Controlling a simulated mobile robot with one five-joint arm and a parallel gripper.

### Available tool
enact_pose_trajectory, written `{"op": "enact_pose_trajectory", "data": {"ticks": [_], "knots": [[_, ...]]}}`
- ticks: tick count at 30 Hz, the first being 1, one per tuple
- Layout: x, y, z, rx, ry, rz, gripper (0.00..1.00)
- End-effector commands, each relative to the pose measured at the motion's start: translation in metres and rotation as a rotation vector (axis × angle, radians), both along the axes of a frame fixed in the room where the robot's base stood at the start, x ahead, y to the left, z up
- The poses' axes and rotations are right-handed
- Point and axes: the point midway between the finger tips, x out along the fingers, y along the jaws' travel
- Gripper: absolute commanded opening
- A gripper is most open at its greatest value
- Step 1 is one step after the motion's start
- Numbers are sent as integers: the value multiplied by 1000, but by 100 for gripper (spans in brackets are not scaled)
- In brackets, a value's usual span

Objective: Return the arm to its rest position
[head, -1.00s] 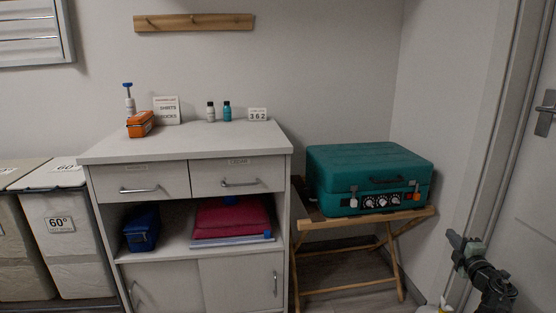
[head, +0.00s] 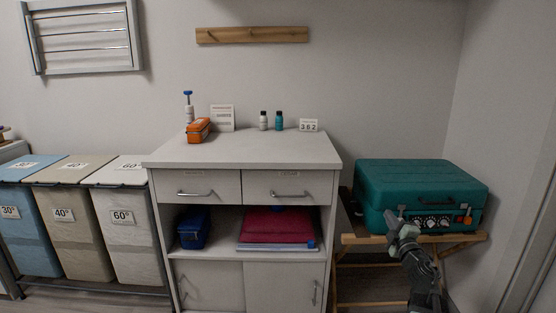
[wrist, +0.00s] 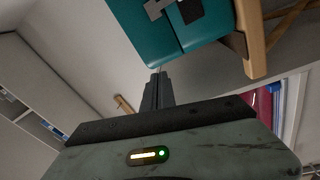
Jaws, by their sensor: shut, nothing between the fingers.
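My gripper (head: 396,222) shows at the lower right of the head view, in front of the teal case on the wooden stand. It is shut and holds nothing. In the wrist view my gripper (wrist: 157,88) points up, with its narrow fingers together and nothing between them. The teal case (head: 420,187) sits on the folding stand, and its corner shows above the fingers in the wrist view (wrist: 150,35). I cannot tell how much space lies between the fingers and the case.
The wooden stand (head: 364,239) is right of the white cabinet (head: 210,270). An orange box (head: 199,131), a blue-topped bottle, cards and two small bottles stand on the cabinet top. Labelled hampers (head: 127,232) stand at left.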

Motion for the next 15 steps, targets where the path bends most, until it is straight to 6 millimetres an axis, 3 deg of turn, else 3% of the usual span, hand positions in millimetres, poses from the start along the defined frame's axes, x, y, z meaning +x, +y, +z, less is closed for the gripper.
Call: {"op": "enact_pose_trajectory", "data": {"ticks": [1, 2, 4, 6, 8, 9, 12, 15], "knots": [[14, 36, 17, 110, 2, -30, 0], [20, 51, 17, 192, 15, -67, 0], [25, 79, 0, 390, 88, -174, 0], [19, 104, -35, 572, 220, -288, 0], [4, 125, -73, 711, 360, -388, 0], [-11, 139, -100, 791, 464, -454, 0], [-54, 165, -154, 936, 704, -597, 0], [-98, 183, -191, 1030, 911, -714, 0]]}}
